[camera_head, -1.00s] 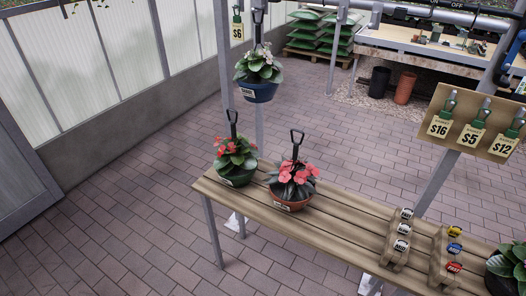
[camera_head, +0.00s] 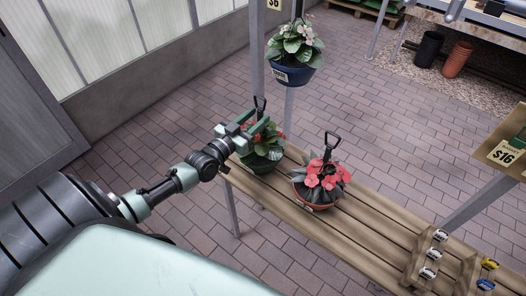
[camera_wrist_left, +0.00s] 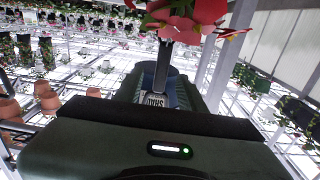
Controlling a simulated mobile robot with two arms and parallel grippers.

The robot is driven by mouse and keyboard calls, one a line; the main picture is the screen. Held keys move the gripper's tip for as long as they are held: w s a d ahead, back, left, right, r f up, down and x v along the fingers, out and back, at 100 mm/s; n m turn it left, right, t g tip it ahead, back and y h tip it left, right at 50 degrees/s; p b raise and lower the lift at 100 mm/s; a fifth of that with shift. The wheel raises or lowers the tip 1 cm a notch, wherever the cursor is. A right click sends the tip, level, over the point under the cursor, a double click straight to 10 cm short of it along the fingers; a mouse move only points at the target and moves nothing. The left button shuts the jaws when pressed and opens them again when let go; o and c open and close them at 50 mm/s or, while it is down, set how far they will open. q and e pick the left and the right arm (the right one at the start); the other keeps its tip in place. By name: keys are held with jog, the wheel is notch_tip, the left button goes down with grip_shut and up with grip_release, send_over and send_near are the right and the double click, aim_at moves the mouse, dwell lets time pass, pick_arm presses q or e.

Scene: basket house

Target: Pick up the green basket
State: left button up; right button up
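The green basket (camera_head: 262,164) stands upright at the left end of the wooden bench, holding leafy plants with red flowers. Its dark upright handle (camera_head: 260,103) rises above the leaves. My left gripper (camera_head: 258,124) is at the handle, just above the plants, and covers part of them. Its two fingers look spread apart, with the handle close to them; contact cannot be told. In the left wrist view, red flowers (camera_wrist_left: 185,18) show at the top, above a dark part of my gripper. My right gripper is not in view.
A terracotta basket with red-pink flowers (camera_head: 318,190) stands close by on the wooden bench (camera_head: 375,235). A blue basket (camera_head: 290,73) hangs behind, near a metal post. Price-tagged wooden holders (camera_head: 425,262) occupy the bench's right part.

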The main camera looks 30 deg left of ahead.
pick_arm(q)
jog(key=w, duration=0.5)
jog(key=shift+w+d+p, duration=0.15)
jog(key=shift+d+p, duration=0.05)
jog(key=shift+p, duration=0.15)
jog(key=shift+c, duration=0.3)
grip_shut()
dwell(0.7)
jog(key=shift+w+a+r, duration=0.1)
jog(key=shift+r, duration=0.2)
